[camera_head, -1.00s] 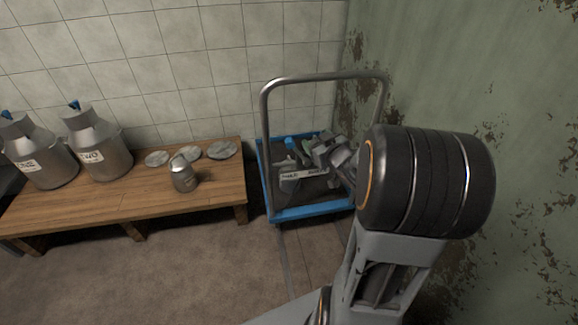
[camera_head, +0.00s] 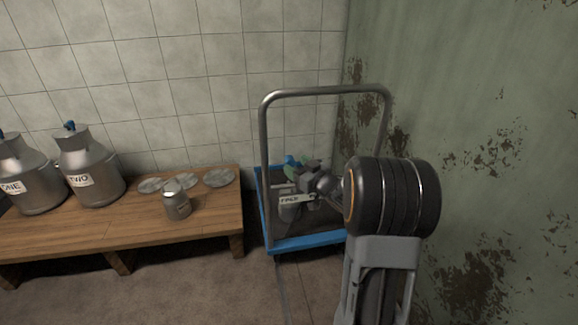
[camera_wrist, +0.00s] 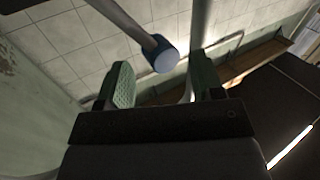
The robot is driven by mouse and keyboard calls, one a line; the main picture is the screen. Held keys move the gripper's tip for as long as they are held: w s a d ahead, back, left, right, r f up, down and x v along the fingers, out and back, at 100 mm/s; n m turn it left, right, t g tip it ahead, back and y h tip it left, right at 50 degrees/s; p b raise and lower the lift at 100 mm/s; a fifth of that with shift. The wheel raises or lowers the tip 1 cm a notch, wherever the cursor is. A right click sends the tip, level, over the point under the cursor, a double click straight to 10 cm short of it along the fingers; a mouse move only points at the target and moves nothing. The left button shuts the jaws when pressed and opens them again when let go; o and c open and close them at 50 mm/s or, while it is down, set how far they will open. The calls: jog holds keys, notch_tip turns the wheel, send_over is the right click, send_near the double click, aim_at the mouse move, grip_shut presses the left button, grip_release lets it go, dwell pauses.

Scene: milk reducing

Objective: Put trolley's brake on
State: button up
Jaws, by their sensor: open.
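The trolley has a blue-edged platform (camera_head: 305,243) and a tall grey tube handle (camera_head: 325,91). It stands in the corner in the head view. In the wrist view, a metal rod ends in a round blue knob (camera_wrist: 163,56), perhaps the brake lever. The knob lies just ahead of the gap between my fingertips, and I cannot tell whether it is between them. A blue part (camera_head: 291,160) also shows beside my gripper in the head view. My gripper (camera_wrist: 162,82) is open with green pads. My arm hides part of the trolley.
A labelled metal can (camera_head: 290,212) stands on the trolley, close under my gripper. A wooden bench (camera_head: 215,218) at left holds milk cans (camera_head: 92,165), round lids (camera_head: 219,177) and a small can (camera_head: 177,204). A tiled wall is behind, a peeling green wall at right.

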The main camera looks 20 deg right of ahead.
aim_at(293, 163)
jog(key=shift+b+x, duration=0.4)
jog(key=shift+x, duration=1.6)
jog(key=shift+c, duration=0.2)
grip_shut()
